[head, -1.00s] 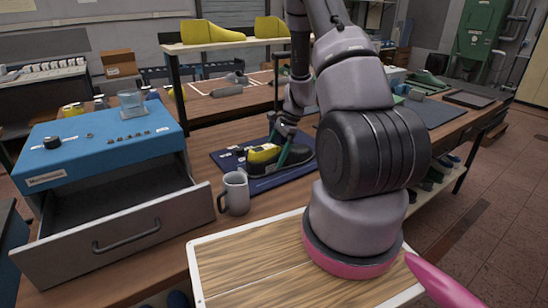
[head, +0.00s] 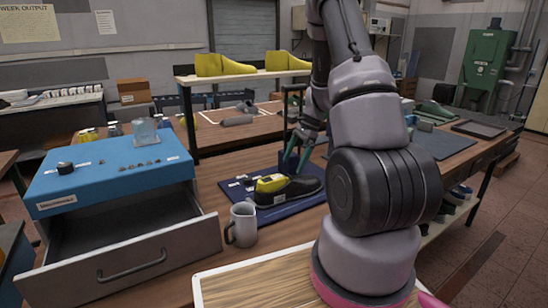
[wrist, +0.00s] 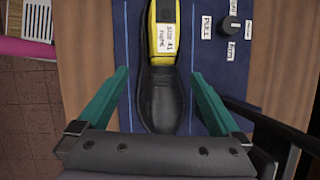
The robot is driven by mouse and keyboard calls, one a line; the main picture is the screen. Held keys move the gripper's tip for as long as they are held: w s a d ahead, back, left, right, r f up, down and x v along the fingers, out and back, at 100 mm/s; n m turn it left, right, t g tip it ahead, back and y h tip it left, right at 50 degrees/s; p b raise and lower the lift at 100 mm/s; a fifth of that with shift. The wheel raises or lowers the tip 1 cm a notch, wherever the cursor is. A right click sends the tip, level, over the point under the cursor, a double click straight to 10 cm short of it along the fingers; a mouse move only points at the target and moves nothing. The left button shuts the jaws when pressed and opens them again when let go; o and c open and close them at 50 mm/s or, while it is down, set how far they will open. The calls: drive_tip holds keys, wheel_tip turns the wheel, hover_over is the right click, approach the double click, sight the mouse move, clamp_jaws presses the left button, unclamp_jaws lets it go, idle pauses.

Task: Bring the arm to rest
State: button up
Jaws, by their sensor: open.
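My gripper (head: 298,150) is open, its two teal fingers above and behind the dark shoe (head: 302,190) in the head view. In the wrist view my gripper (wrist: 160,76) has its fingers wide apart on either side of the shoe (wrist: 161,100), with nothing between them held. A yellow shoe last (head: 270,184) sits in the shoe. In the wrist view the yellow last (wrist: 164,14) bears a white label reading size 41 right. The shoe lies on a dark blue mat (head: 236,193).
A grey mug (head: 242,225) stands in front of the mat. A blue cabinet (head: 105,170) has its drawer (head: 140,258) pulled open at left. A raised shelf (head: 240,76) with two yellow lasts stands behind. A dark knob (wrist: 233,26) lies beside the shoe.

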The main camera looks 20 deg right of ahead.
drive_tip(key=s+a+r+n+t, duration=0.1)
drive_tip(key=s+a+r+n, duration=0.25)
drive_tip(key=r, duration=0.65)
drive_tip(key=s+a+r+n+t, duration=0.15)
drive_tip(key=a+r, duration=0.25)
drive_tip(key=r, duration=0.5)
drive_tip(key=s+a+r+n+t+h, duration=0.1)
drive_tip(key=s+a+r+n+t, duration=0.1)
drive_tip(key=s+r+n, duration=0.2)
drive_tip(key=s+a+r+n+t+h, duration=0.1)
drive_tip(key=s+a+r+n+t, duration=0.1)
drive_tip(key=s+r, duration=0.7)
drive_tip(key=shift+s+a+n+h, duration=0.35)
drive_tip(key=shift+s+n, duration=0.55)
drive_tip(key=shift+s, duration=0.9)
drive_tip(key=shift+t, duration=0.25)
